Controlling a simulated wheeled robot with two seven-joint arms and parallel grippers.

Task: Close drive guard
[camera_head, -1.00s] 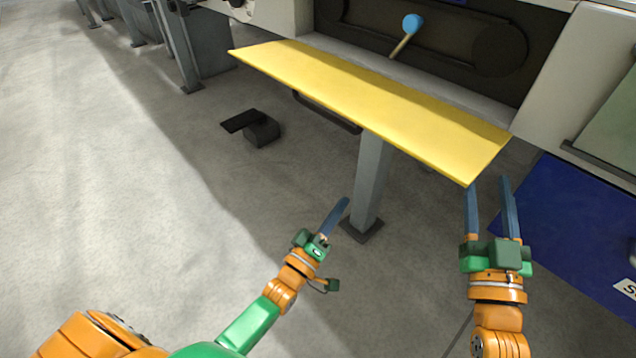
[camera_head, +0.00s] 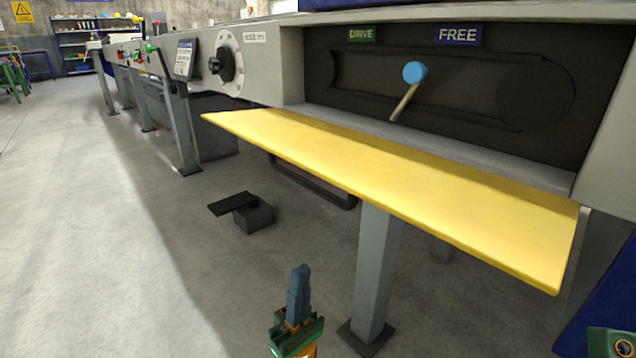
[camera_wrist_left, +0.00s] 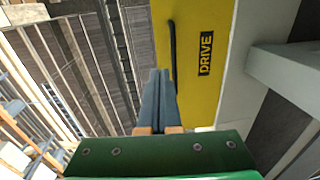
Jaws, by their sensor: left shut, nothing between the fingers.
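The yellow drive guard (camera_head: 420,190) hangs open as a flat flap, folded out below the dark drive recess (camera_head: 340,65). In the left wrist view the guard (camera_wrist_left: 205,105) shows its outer face with a black DRIVE label (camera_wrist_left: 205,54) and a black bar handle (camera_wrist_left: 172,48). My left gripper (camera_head: 300,268) is shut and empty, below the guard and apart from it, pointing up. Its closed fingers (camera_wrist_left: 160,74) show in the left wrist view. Only a green part of my right gripper (camera_head: 612,343) shows at the bottom right corner; its fingers are out of frame.
A blue-knobbed lever (camera_head: 413,73) stands in the recess under DRIVE and FREE labels. A grey table leg (camera_head: 375,275) stands below the guard, right of my left gripper. A black foot pedal (camera_head: 253,214) is on the floor. The floor at left is clear.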

